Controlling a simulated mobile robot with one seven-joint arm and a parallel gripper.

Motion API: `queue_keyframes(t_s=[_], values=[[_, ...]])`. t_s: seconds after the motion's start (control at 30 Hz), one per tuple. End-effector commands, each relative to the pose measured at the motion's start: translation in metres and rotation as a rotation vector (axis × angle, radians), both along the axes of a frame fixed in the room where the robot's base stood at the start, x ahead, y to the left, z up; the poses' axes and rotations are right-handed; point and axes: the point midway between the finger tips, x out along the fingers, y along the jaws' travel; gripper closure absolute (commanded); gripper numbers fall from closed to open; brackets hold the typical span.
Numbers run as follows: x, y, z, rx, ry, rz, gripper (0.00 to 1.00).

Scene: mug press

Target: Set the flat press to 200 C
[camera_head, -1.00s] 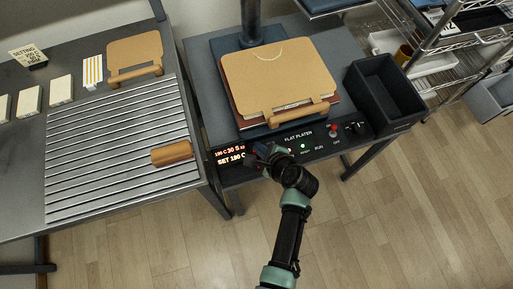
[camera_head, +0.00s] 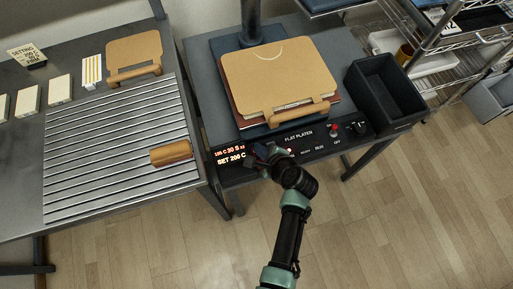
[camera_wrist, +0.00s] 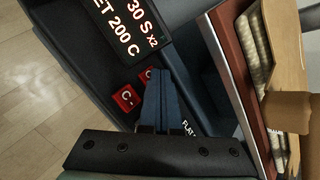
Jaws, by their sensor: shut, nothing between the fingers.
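The flat press (camera_head: 285,70) stands on the right-hand table, its tan lid and handle on top. Its front panel, marked FLAT PLATEN, has a display (camera_head: 230,156) reading SET 200 C; the display in the wrist view (camera_wrist: 122,25) also reads SET 200 C, with 30 S x2 above. My gripper (camera_head: 262,152) is shut and empty at the panel, right of the display. In the wrist view its fingertips (camera_wrist: 158,72) cover part of one red button (camera_wrist: 146,75); I cannot tell if they touch. A red "C -" button (camera_wrist: 127,98) is beside them, uncovered.
A red knob (camera_head: 334,128) and a black dial (camera_head: 357,128) sit at the panel's right. A black bin (camera_head: 385,90) stands right of the press. The left table has a slatted rack (camera_head: 115,150) with a wooden roller (camera_head: 171,153). Floor in front is clear.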

Motion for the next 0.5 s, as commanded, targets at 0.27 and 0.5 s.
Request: queue_keyframes(t_s=[0.27,0.5], values=[[-0.001,0.0,0.0,-0.001,0.002,0.001,1.0],[-0.001,0.0,0.011,0.0,0.002,0.0,1.0]])
